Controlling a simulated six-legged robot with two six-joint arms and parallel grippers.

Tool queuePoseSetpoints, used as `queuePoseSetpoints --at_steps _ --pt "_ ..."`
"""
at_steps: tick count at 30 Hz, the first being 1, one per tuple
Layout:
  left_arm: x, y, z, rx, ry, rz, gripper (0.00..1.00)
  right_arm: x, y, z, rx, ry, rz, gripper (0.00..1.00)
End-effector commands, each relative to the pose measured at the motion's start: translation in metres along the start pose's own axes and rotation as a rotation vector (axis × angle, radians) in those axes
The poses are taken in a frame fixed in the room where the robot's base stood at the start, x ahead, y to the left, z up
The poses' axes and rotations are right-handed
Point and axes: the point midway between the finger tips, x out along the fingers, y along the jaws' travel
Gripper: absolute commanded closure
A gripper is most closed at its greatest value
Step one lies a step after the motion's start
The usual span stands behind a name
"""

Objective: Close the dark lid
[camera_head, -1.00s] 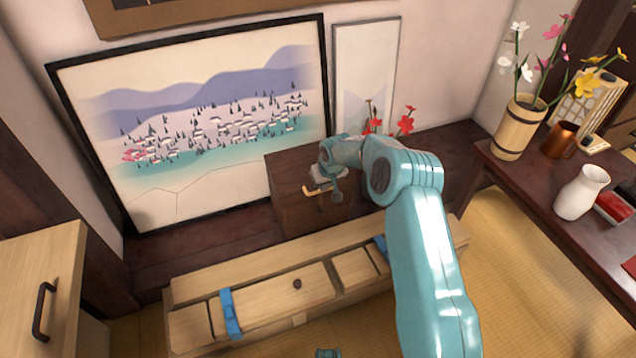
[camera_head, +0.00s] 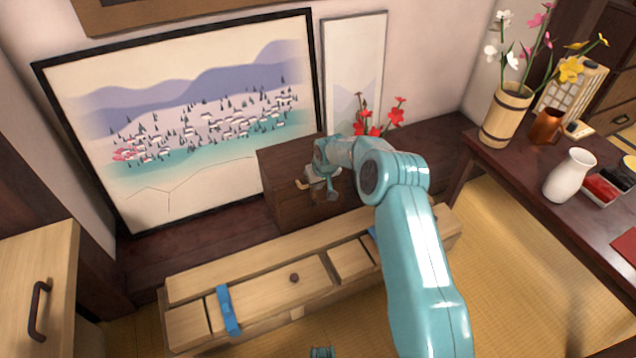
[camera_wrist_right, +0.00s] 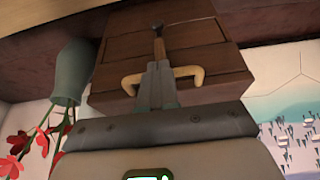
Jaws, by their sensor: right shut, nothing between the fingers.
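A dark brown wooden box (camera_head: 284,190) stands on the dark ledge below the wall pictures. My arm covers its right side in the head view. The box also shows in the right wrist view (camera_wrist_right: 113,47), with dark seams across it and a light wooden handle (camera_wrist_right: 190,72). I cannot tell which part is the lid or how far it stands open. My right gripper (camera_head: 322,190) is at the near face of the box. In the wrist view its fingers (camera_wrist_right: 157,50) are shut and empty, between the two ends of the handle; contact is unclear.
A long pale wooden box (camera_head: 260,300) with blue straps (camera_head: 228,310) lies in front of the ledge. Red flowers (camera_head: 375,118) stand close behind my right arm. A dark table (camera_head: 530,190) at the right bears a white vase (camera_head: 569,176). A pale cabinet (camera_head: 60,290) is at the left.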

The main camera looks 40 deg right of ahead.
Motion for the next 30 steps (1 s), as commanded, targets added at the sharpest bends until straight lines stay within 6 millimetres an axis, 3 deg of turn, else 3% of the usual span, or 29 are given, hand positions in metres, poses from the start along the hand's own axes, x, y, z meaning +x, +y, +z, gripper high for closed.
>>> queuePoseSetpoints --at_steps 8,14,24,30 --pt "-0.004 0.002 0.001 0.002 -0.002 0.0 0.07 -0.006 0.0 0.001 0.001 -0.006 0.001 1.0" --pt "-0.026 0.013 0.005 0.015 -0.015 0.002 0.07 -0.051 -0.002 -0.015 -0.002 0.003 0.001 1.0" --pt "-0.036 0.019 0.01 0.026 -0.027 0.003 0.07 -0.099 -0.001 0.027 -0.003 0.002 0.001 1.0" --pt "-0.039 0.021 0.011 0.03 -0.03 0.003 0.07 -0.118 -0.001 0.042 -0.002 0.003 0.0 1.0"
